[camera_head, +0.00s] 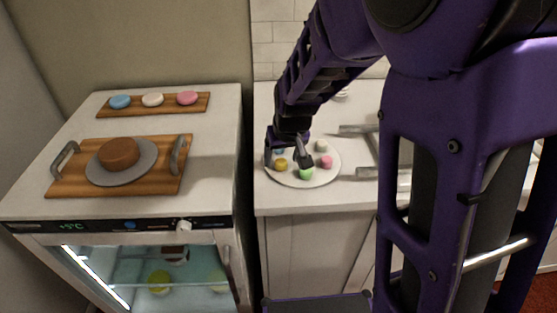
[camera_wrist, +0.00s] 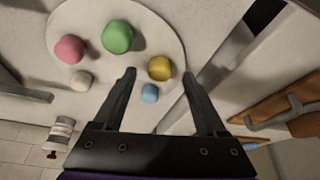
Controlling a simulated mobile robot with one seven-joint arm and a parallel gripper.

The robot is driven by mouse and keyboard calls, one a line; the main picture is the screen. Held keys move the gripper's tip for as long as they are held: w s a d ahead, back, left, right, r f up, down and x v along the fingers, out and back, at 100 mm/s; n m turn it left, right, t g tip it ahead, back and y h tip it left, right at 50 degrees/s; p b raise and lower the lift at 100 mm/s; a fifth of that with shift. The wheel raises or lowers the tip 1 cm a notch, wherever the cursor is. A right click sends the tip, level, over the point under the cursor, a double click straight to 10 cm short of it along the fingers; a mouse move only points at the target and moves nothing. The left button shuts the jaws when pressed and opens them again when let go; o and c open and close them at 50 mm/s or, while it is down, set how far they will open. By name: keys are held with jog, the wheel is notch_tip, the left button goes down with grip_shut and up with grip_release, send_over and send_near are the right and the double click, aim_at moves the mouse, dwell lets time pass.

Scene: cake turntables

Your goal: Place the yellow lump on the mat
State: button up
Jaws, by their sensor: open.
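The yellow lump (camera_head: 281,164) sits near the left edge of a pale round mat (camera_head: 333,151) on the right counter, and it also shows in the wrist view (camera_wrist: 160,68). A green lump (camera_head: 307,173), a pink lump (camera_head: 326,162), a white lump (camera_head: 321,146) and a blue lump (camera_head: 279,150) share that mat. My gripper (camera_head: 287,159) is open over the mat's left part. In the wrist view the yellow lump appears between its fingertips (camera_wrist: 158,74), with the small blue lump (camera_wrist: 150,93) just below it. I cannot tell whether a finger touches the lump.
On the left counter, a brown cake (camera_head: 119,152) rests on a grey disc (camera_head: 122,179) on a handled wooden board (camera_head: 67,184). Behind it, a smaller board (camera_head: 203,103) holds blue, white and pink pieces. A gap separates the counters. Grey metal bars (camera_head: 357,129) lie right of the mat.

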jog(key=shift+x, duration=0.75)
jog(key=shift+r, duration=0.1)
jog(key=shift+s, duration=0.1)
grip_shut()
